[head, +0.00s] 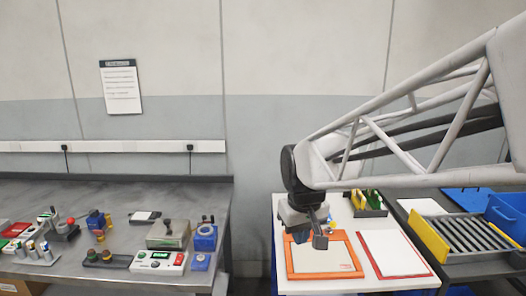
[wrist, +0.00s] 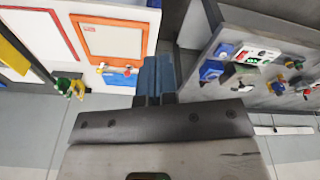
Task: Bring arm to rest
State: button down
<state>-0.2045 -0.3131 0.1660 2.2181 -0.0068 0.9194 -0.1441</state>
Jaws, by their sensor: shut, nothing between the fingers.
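My gripper (head: 320,238) hangs at the end of my arm, over the back left part of the white table (head: 340,215) in the head view. It overlaps the orange-framed board (head: 325,262) there. In the wrist view its two blue-grey fingers (wrist: 154,76) are together, with nothing between them. The fingers point towards the gap between the white table and the grey bench (wrist: 225,18). My arm comes in from the upper right of the head view, bent down at its end.
A red-framed board (head: 393,252) lies right of the orange one. A roller rack (head: 468,236) and a blue bin (head: 507,214) stand at the right. The grey bench at left holds a control box (head: 158,262) and several small parts. Floor shows between bench and table.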

jog(key=s+d+m, duration=0.2)
jog(key=s+d, duration=0.3)
jog(key=s, duration=0.4)
jog(key=s+d+f+m, duration=0.1)
jog(key=s+d+m, duration=0.1)
jog(key=s+d, duration=0.3)
jog(key=s, duration=0.4)
jog(key=shift+s+d+f+t+h, duration=0.15)
jog(key=shift+s+f+t+h, duration=0.15)
jog(key=shift+s+t, duration=0.1)
